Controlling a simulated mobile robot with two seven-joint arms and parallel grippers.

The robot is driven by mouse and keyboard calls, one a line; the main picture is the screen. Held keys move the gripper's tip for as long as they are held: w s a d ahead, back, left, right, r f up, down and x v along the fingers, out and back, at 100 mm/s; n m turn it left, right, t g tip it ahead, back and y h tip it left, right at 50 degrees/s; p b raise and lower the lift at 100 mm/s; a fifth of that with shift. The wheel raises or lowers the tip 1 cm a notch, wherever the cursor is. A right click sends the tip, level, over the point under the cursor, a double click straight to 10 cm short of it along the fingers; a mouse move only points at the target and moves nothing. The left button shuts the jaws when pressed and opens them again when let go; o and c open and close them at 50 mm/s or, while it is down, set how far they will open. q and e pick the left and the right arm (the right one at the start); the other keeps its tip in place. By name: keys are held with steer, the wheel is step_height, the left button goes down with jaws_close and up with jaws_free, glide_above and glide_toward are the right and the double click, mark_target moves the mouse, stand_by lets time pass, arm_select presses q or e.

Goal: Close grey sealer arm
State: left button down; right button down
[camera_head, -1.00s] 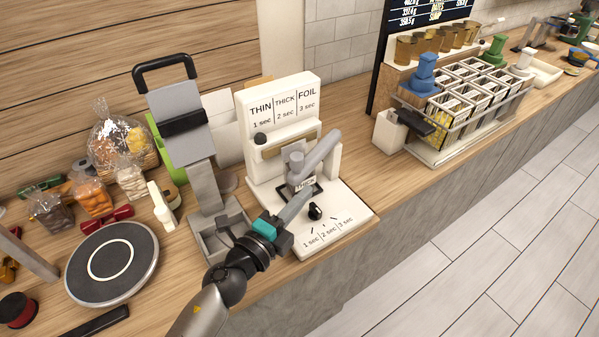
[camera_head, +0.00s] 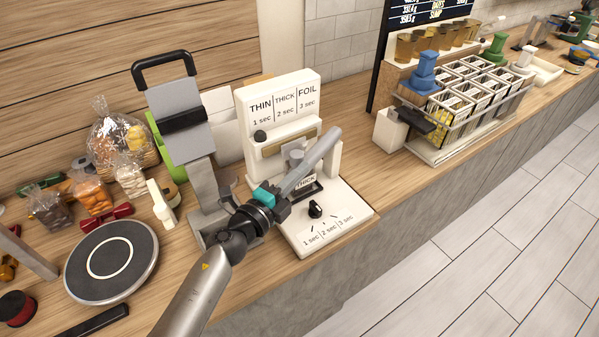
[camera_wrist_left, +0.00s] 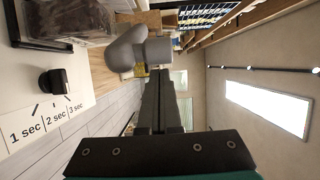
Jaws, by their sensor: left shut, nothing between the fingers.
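The white sealer (camera_head: 279,105) has a THIN, THICK, FOIL board and a dial (camera_head: 315,210) on its base. Its grey sealer arm (camera_head: 326,143) slants up to the right above the base, raised from it. In the left wrist view its rounded grey end (camera_wrist_left: 128,50) is just beyond my fingertips. My left gripper (camera_head: 299,180) is shut and empty, in front of the arm and lined up with it, hiding its lower part. I cannot tell whether they touch. My right gripper is not in view.
A tall grey stand with a black handle (camera_head: 160,62) rises left of the sealer. A round dark plate (camera_head: 112,262) and bagged goods (camera_head: 120,140) are further left. A caddy of bins (camera_head: 470,100) stands right. Bare counter lies between sealer and caddy.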

arm_select(q)
steer(key=w+a+m+g+h+b, duration=0.2)
steer(key=w+a+h+b, duration=0.1)
steer(key=a, duration=0.3)
steer(key=shift+w+a+b, duration=0.35)
steer(key=shift+w+b, duration=0.2)
steer(key=shift+w, duration=0.1)
